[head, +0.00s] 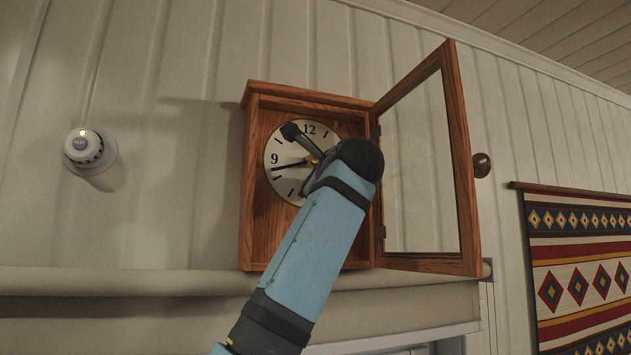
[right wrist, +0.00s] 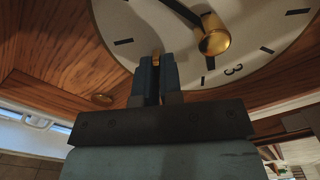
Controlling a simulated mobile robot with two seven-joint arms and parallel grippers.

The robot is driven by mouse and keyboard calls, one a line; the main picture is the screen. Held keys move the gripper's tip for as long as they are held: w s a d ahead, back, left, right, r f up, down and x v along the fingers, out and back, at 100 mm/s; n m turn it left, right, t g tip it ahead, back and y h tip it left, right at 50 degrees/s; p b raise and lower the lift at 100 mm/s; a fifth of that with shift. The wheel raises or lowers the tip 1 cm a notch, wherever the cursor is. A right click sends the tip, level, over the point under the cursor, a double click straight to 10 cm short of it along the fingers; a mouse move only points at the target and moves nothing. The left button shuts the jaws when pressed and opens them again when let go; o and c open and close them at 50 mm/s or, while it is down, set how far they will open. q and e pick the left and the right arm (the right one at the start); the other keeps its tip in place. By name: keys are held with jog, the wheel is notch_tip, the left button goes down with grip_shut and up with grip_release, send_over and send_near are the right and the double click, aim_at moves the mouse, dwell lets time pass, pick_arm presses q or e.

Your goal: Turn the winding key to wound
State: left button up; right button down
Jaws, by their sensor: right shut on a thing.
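The wooden wall clock (head: 246,190) hangs with its glazed door (head: 462,150) swung open to the right. Its white dial (head: 284,150) has black marks, dark hands and a gold centre hub, which is large in the right wrist view (right wrist: 215,42). My right gripper (right wrist: 157,70) is at the dial, beside the hub. Its fingers are shut on the winding key, of which only a small brassy bit (right wrist: 157,52) shows between the fingertips; its turn cannot be read. In the head view my right arm covers the gripper, the key and the dial's lower right. My left gripper is not in view.
The open door with its dark knob (head: 481,165) stands out from the wall, right of my arm. A round white dial device (head: 84,148) is on the wall at left. A patterned hanging (head: 580,270) is at far right. The wall between device and clock is bare.

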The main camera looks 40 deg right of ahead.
jog(key=shift+r+m, duration=0.2)
jog(key=shift+m, duration=4.5)
jog(key=c, duration=1.3)
grip_release()
jog(key=shift+w+f, duration=0.1)
jog(key=shift+f, duration=0.05)
jog(key=b+v, duration=0.4)
jog(key=v, duration=1)
jog(key=shift+w, duration=0.1)
